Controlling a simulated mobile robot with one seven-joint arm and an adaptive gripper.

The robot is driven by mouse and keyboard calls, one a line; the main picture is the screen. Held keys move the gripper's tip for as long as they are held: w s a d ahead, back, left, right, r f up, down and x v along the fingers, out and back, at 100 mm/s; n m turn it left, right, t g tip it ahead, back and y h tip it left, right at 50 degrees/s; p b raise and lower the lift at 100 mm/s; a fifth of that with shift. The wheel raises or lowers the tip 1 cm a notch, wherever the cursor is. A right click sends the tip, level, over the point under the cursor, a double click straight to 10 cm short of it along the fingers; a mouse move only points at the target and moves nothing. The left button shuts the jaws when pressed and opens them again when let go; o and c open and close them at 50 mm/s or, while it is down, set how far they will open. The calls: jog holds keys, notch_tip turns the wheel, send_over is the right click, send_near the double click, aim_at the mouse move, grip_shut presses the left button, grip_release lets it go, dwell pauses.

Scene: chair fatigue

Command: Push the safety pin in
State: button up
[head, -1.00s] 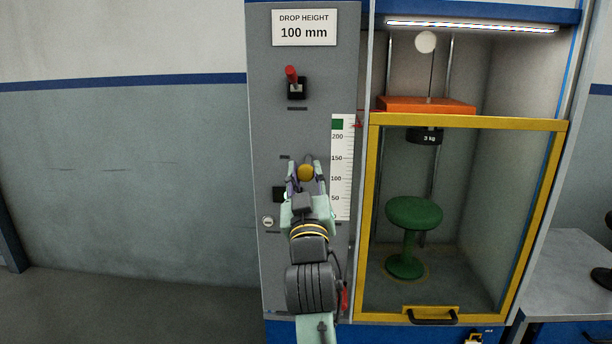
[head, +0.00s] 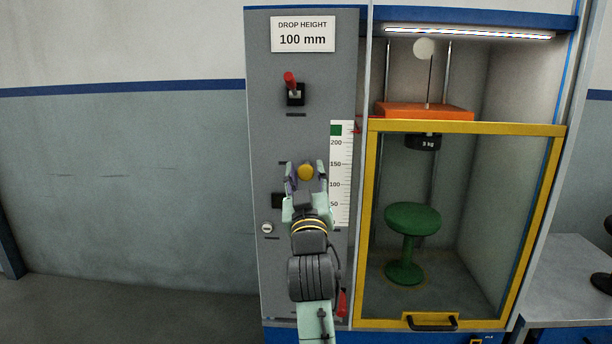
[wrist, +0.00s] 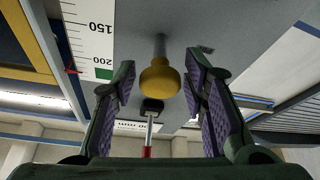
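The safety pin appears to be the yellow round knob (head: 306,172) on the grey panel beside the height scale. In the wrist view the knob (wrist: 159,78) sits on a grey shaft that stands out from the panel. My gripper (head: 306,167) is in front of the panel, with one finger on each side of the knob. In the wrist view my gripper (wrist: 160,82) is open, and gaps show between both purple pads and the knob. How deep the shaft sits is hard to tell.
A red-handled lever (head: 291,84) is higher on the panel, under the drop height sign (head: 303,35) reading 100 mm. The white scale (head: 341,190) is just right of my gripper. A yellow-framed door (head: 466,127) covers a green stool (head: 411,218) and a 3 kg weight (head: 423,143).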

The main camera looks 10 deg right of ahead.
jog(key=shift+o, duration=0.7)
jog(key=shift+f, duration=0.1)
jog(key=shift+s+f, duration=0.15)
jog(key=shift+s, duration=0.25)
jog(key=v, duration=1.1)
jog(key=shift+a, duration=0.1)
jog(key=shift+c, duration=0.3)
